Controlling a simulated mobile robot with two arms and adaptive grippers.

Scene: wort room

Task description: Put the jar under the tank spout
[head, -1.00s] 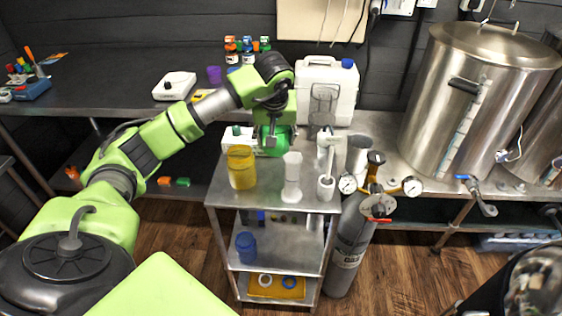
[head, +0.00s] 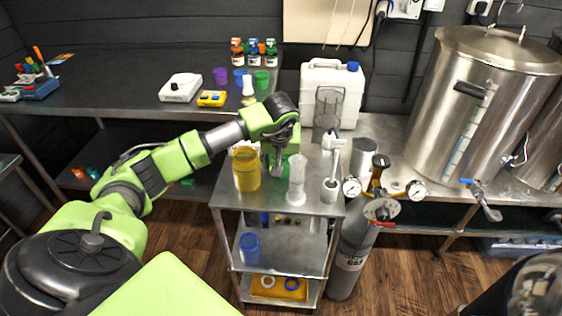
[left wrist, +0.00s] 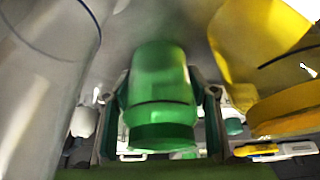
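A green jar (left wrist: 160,90) fills the middle of the left wrist view, between the two fingers of my left gripper (left wrist: 160,100). The fingers lie close along both its sides; I cannot tell whether they press on it. In the head view my left gripper (head: 278,160) is low over the trolley top, beside a yellow jar (head: 246,170), and mostly hides the green jar. The yellow jar also shows at the right of the left wrist view (left wrist: 262,45). The steel tank (head: 455,110) stands at the right, with its blue-handled spout (head: 487,203) at its foot. My right gripper is not in view.
A gas cylinder with gauges (head: 350,250) stands between trolley and spout. A white canister (head: 345,90) is on the bench behind.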

